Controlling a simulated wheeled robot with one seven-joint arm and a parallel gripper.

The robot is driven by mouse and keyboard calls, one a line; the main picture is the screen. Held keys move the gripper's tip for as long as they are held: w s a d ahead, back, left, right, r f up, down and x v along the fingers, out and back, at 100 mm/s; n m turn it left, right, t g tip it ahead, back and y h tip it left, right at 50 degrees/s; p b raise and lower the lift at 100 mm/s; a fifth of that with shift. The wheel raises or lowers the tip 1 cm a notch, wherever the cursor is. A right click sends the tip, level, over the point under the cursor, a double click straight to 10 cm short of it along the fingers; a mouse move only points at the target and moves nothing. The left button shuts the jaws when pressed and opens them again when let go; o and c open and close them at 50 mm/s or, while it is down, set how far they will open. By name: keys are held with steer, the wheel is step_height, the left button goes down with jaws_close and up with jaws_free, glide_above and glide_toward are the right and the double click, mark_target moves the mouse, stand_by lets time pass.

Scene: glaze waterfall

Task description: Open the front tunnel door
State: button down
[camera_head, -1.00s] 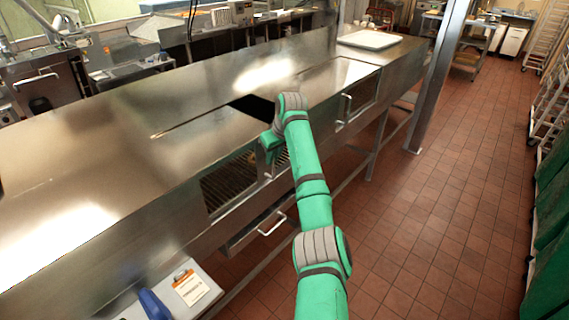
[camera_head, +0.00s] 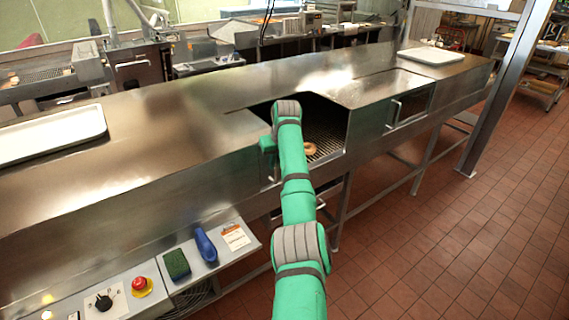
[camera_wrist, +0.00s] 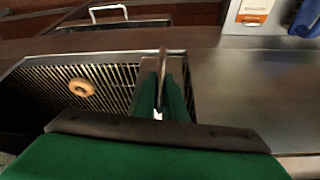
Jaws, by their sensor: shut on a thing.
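My gripper (camera_wrist: 160,90) is shut on a thin upright metal piece, which looks like the handle of the front tunnel door (camera_wrist: 162,62). It stands at the left edge of the tunnel opening in the head view, where my arm hides the fingertips and most of the door. The opening (camera_head: 325,125) is a wide dark gap in the steel tunnel's top and front, to the right of my gripper. A doughnut (camera_head: 312,148) lies inside on a wire grid; it also shows in the wrist view (camera_wrist: 82,88).
To the right, another tunnel door with a handle (camera_head: 395,112) is closed. A shelf at the front left holds a blue tool (camera_head: 205,244), a green sponge (camera_head: 177,264) and a red button (camera_head: 139,284). White trays lie on top. The tiled floor at right is clear.

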steer(key=shift+s, duration=0.25)
steer(key=c, duration=1.8)
jaws_free()
steer(key=shift+a, duration=0.2)
steer(key=shift+d+r, duration=0.1)
steer(key=shift+s+r, duration=0.1)
steer(key=shift+r, duration=0.2)
steer(key=v, duration=1)
